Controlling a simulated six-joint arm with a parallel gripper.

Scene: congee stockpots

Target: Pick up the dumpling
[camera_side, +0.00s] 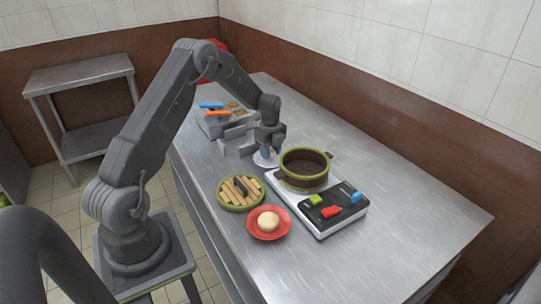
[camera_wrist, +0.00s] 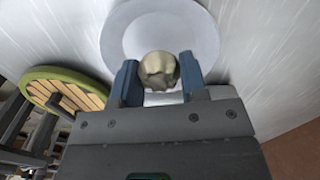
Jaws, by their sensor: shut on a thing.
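A pale, pleated dumpling (camera_wrist: 158,70) sits between the two blue fingertips of my gripper (camera_wrist: 160,80) in the wrist view. The jaws are shut on it. A white plate (camera_wrist: 117,42) lies behind it in the wrist view; I cannot tell whether the dumpling touches it. In the side view my gripper (camera_side: 267,152) points down at the white plate (camera_side: 262,162), left of the dark pot, and the dumpling is hard to make out there.
A green-rimmed dark pot (camera_side: 305,165) stands on a stove (camera_side: 330,222) with coloured controls. A green-rimmed slatted round piece (camera_side: 232,190) and a red plate (camera_side: 252,229) with a pale bun (camera_side: 268,221) lie in front. Grey trays (camera_side: 212,122) stand behind. The table's right side (camera_side: 420,210) is clear.

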